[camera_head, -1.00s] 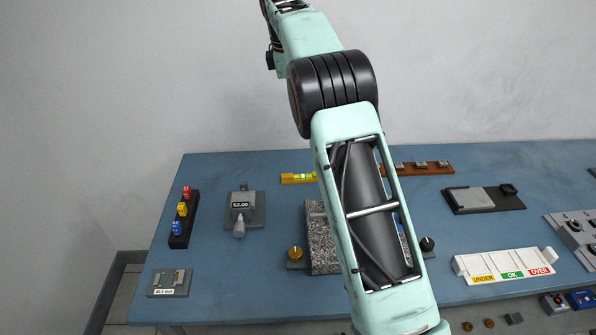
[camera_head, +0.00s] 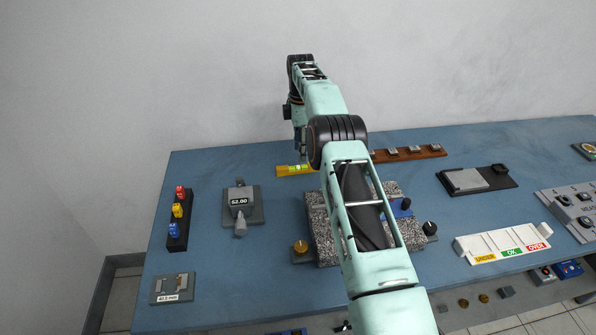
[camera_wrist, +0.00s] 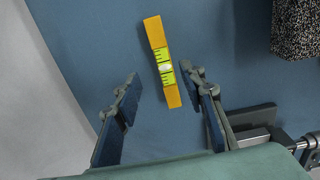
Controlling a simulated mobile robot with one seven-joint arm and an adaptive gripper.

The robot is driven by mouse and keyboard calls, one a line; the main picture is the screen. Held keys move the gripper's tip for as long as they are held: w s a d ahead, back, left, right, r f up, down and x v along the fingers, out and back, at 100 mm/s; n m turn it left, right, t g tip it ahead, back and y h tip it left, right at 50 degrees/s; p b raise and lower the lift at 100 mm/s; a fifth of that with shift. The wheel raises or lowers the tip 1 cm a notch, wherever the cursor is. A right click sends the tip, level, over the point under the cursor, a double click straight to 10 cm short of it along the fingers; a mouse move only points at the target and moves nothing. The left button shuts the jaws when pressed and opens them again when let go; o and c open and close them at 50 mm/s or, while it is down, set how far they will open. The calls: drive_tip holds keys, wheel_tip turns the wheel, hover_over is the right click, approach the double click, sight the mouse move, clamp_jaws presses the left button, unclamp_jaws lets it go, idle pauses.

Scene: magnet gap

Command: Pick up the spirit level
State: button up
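The spirit level (camera_head: 293,169) is a short yellow bar with a green vial. It lies on the blue table near its back edge, partly hidden by my arm in the head view. In the wrist view the spirit level (camera_wrist: 162,62) lies slightly tilted, ahead of and between the fingers. My gripper (camera_wrist: 168,88) is open, with its two fingers spread on either side of the level's near end and nothing held. In the head view my gripper is hidden behind my arm.
A speckled granite block (camera_head: 325,244) stands in front of the level; its corner (camera_wrist: 296,30) shows at upper right in the wrist view. A brown rack (camera_head: 425,152) of small blocks lies to the right. A display gauge (camera_head: 240,203) stands to the left.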

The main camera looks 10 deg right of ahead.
sight(300, 166)
drive_tip(key=shift+s+f, duration=0.2)
drive_tip(key=shift+f, duration=0.9)
drive_tip(key=shift+s+f+p, duration=0.1)
drive_tip(key=shift+f+p, duration=0.4)
drive_tip(key=shift+f, duration=1.4)
drive_tip(key=shift+c, duration=0.4)
drive_tip(key=shift+r, duration=0.1)
clamp_jaws()
